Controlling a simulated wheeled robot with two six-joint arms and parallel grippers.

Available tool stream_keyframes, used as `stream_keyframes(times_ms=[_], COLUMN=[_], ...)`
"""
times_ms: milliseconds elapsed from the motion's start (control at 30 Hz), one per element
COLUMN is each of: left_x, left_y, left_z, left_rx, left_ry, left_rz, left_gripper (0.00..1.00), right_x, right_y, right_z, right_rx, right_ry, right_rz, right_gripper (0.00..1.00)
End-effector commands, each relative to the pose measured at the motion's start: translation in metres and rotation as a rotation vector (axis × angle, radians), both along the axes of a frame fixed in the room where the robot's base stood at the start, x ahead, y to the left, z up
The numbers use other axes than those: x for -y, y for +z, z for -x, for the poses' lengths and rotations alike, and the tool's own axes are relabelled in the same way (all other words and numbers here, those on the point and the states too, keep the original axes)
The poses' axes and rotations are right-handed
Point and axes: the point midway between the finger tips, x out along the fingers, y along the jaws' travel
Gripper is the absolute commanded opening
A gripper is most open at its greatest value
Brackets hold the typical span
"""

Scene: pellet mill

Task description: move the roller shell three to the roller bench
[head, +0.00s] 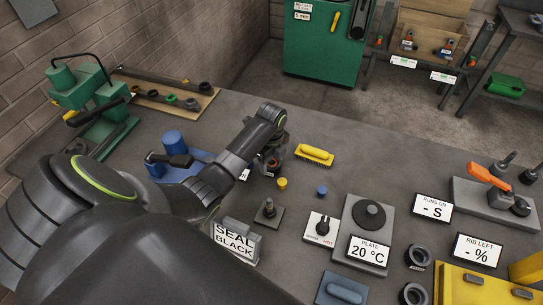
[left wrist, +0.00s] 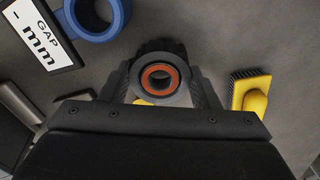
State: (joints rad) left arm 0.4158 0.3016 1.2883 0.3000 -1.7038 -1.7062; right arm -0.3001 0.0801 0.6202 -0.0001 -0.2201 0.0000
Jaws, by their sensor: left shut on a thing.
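My left gripper (head: 271,168) is over the middle of the grey table. In the left wrist view, my left gripper (left wrist: 161,88) is shut on a dark ribbed roller shell (left wrist: 151,52) with an orange ring inside its bore. The shell is seen end-on between the two fingers. In the head view the held shell (head: 270,163) is mostly hidden by my wrist and fingers. I cannot read any number on it. Two other dark rings, one (head: 418,256) behind the other (head: 413,294), lie at the right front. I cannot tell which surface is the roller bench. My right gripper is out of view.
A yellow brush (head: 315,154) lies right of the gripper; it also shows in the left wrist view (left wrist: 252,95). A small yellow piece (head: 282,184), a blue piece (head: 321,191) and a plate device (head: 369,215) stand nearby. A wooden board (head: 165,95) with several rings lies back left.

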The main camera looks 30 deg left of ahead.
Motion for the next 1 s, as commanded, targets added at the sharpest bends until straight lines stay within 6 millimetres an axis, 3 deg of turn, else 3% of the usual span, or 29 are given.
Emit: stream_keyframes(times_ms=[333,1000], left_x=[0.0,0.0], left_y=[-0.011,-0.014], left_z=[-0.001,-0.001], left_rx=[0.002,0.002], left_ry=[0.0,0.0], left_rz=[-0.001,-0.001], left_gripper=[0.1,0.1], right_x=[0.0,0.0], right_y=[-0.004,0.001], right_z=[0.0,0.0], right_rx=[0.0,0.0], right_ry=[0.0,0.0], right_rz=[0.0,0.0], right_gripper=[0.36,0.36])
